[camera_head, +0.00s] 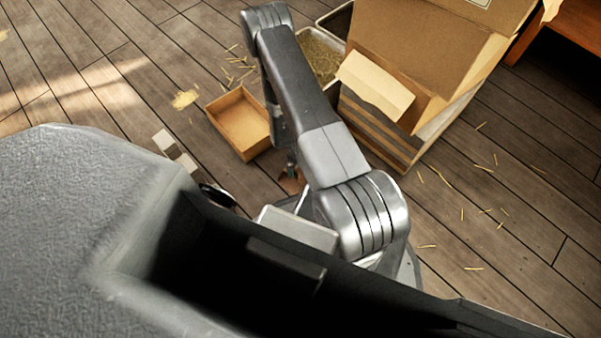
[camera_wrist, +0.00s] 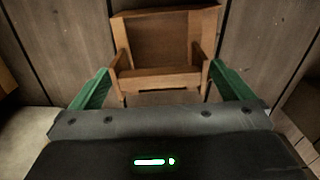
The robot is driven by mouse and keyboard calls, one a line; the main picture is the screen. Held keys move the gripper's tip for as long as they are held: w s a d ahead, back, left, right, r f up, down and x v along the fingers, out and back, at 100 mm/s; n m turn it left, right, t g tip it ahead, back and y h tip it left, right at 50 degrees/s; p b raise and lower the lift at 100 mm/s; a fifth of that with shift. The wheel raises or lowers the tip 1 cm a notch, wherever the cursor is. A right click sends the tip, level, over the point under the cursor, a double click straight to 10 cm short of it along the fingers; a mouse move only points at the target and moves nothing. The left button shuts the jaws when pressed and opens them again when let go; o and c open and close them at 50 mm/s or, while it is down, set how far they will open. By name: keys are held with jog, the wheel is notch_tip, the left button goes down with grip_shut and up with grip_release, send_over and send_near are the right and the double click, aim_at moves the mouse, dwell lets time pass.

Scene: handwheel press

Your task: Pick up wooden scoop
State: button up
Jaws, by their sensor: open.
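The wooden scoop (camera_wrist: 165,42) is a box-like brown piece with a flat panel and raised sides. It lies on the floor ahead of my gripper in the wrist view. My gripper (camera_wrist: 160,72) is open, with one green finger on each side of the scoop's near end. The fingertips look close to its sides; I cannot tell whether they touch. The scoop's nearest part is partly hidden by the gripper body. In the head view a small brown piece (camera_head: 291,182), probably the scoop, shows below my arm's end, mostly hidden.
A shallow wooden tray (camera_head: 240,122) lies on the plank floor left of my arm. A bin with straw (camera_head: 322,58) and a large cardboard box (camera_head: 420,60) stand behind and to the right. Straw bits are scattered around. The floor at right is mostly open.

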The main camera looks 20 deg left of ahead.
notch_tip(320, 180, down, 2)
jog(key=shift+f, duration=0.2)
jog(key=c, duration=0.8)
jog(key=shift+c, duration=0.2)
jog(key=shift+r, duration=0.15)
notch_tip(320, 180, up, 10)
jog(key=p, duration=0.3)
